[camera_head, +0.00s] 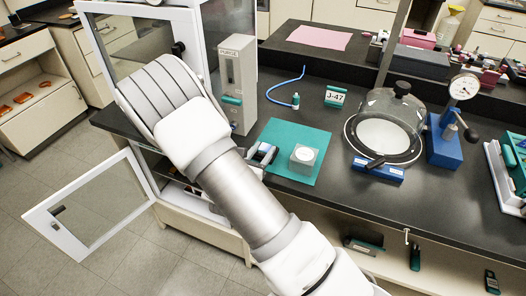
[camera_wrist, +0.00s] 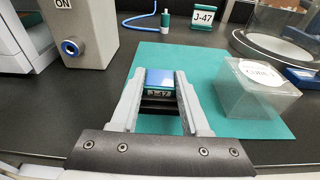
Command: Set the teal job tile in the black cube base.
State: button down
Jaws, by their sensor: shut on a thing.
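My gripper (camera_wrist: 158,108) is low over the teal mat (camera_wrist: 275,125), its two fingers closed on a small block (camera_wrist: 160,78). In the head view my gripper (camera_head: 262,154) is partly behind my arm, at the mat's left edge. A teal stand or tile with a white J-47 face (camera_head: 335,96) is upright on the counter behind the mat; it also shows in the wrist view (camera_wrist: 203,18). I cannot pick out a black cube base for certain.
A translucent grey cube with a round white label (camera_head: 304,158) sits on the mat, right of my gripper. A grey box (camera_head: 238,85) stands at the left. A clear dome (camera_head: 388,115) and a blue dial gauge stand (camera_head: 445,140) are at the right.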

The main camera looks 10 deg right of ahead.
jog(key=shift+c, duration=1.9)
grip_release()
jog(key=shift+s+f, duration=0.25)
jog(key=shift+f, duration=0.45)
jog(key=shift+r+p, duration=0.5)
jog(key=r+v, duration=0.1)
jog(key=v, duration=1)
jog(key=s+d+r+m+g, duration=1.1)
jog(key=d+m, duration=0.1)
jog(key=m, duration=0.5)
jog(key=s+a+r+m+t+y, duration=0.1)
jog(key=s+a+r+m+y, duration=0.1)
jog(key=s+r+m+y, duration=0.1)
jog(key=s+a+r+m+t+y, duration=0.2)
jog(key=s+a+r+m+y, duration=0.1)
jog(key=r+m+y, duration=0.3)
jog(key=shift+s+a+r+m+t, duration=0.35)
jog(key=shift+r+m, duration=0.75)
jog(key=shift+m, duration=0.3)
